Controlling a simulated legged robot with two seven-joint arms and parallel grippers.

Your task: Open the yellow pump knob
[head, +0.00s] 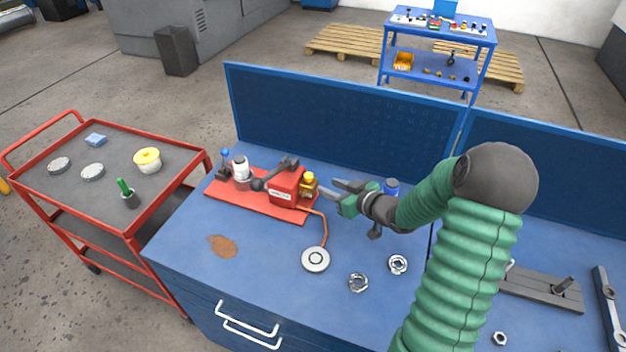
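The yellow pump knob (309,180) sits at the right end of a red pump (286,187) on a red base plate (262,206), on the blue workbench. My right gripper (334,190) comes in from the right, with its fingers spread and pointing left at the knob. A small gap seems to separate the fingertips from the knob, though contact is hard to judge. Nothing shows between the fingers. My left gripper is out of view.
A round grey disc (316,259) is joined to the pump by an orange hose. Nuts (358,283) lie nearby, and a blue-capped item (391,188) stands behind my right wrist. A blue back panel (340,115) bounds the bench. A red cart (60,205) stands left.

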